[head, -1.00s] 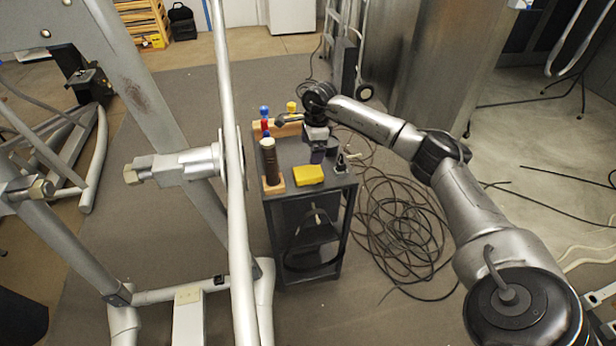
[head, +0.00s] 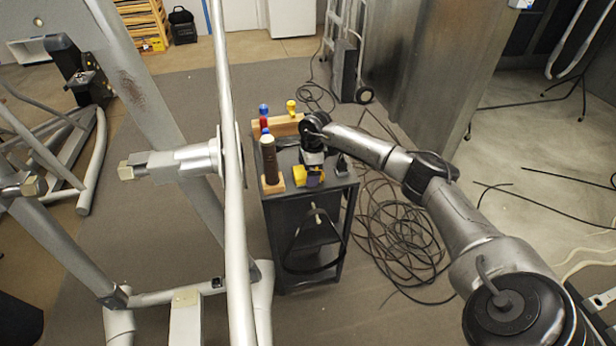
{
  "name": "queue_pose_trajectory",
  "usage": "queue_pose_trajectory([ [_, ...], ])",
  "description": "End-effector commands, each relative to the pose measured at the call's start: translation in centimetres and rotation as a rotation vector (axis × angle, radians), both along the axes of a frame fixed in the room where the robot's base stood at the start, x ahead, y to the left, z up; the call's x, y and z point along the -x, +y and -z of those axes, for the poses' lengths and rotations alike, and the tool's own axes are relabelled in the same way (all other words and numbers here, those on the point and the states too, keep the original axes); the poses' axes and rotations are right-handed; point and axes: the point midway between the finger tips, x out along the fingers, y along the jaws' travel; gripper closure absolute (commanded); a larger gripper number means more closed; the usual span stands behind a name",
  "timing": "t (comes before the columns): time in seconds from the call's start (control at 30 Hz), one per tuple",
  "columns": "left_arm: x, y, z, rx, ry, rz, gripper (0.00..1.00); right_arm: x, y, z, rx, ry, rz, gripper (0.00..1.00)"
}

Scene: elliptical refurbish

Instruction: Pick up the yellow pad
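The yellow pad (head: 301,171) lies on the top of a small dark cart (head: 290,210), near its front edge. My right arm reaches in from the right, and its gripper (head: 313,181) is pointed down at the right part of the pad. The gripper hides part of the pad. The fingers are too small and covered to tell whether they are open or touching the pad. My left gripper is not in view.
A dark brown cylinder (head: 270,162) stands on a wood block just left of the pad. A wood rack (head: 285,128) with blue-, red- and yellow-capped items is behind. The elliptical's grey post (head: 232,200) stands left of the cart; coiled cable (head: 395,235) lies right.

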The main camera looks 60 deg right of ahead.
Motion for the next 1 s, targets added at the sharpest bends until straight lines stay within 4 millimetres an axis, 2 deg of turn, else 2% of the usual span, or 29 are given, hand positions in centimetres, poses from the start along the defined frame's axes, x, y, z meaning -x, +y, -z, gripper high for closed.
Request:
queue_pose_trajectory([
  [0.23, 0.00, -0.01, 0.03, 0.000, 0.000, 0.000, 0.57, -0.04, 0.00, 0.23, 0.000, -0.001, 0.001, 0.02],
  [0.77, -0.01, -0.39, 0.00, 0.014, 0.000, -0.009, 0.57, -0.03, 0.00, 0.22, 0.000, -0.001, 0.001, 0.53],
  [1.0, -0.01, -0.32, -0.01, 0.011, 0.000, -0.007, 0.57, -0.03, 0.00, 0.18, 0.000, -0.001, 0.001, 0.55],
])
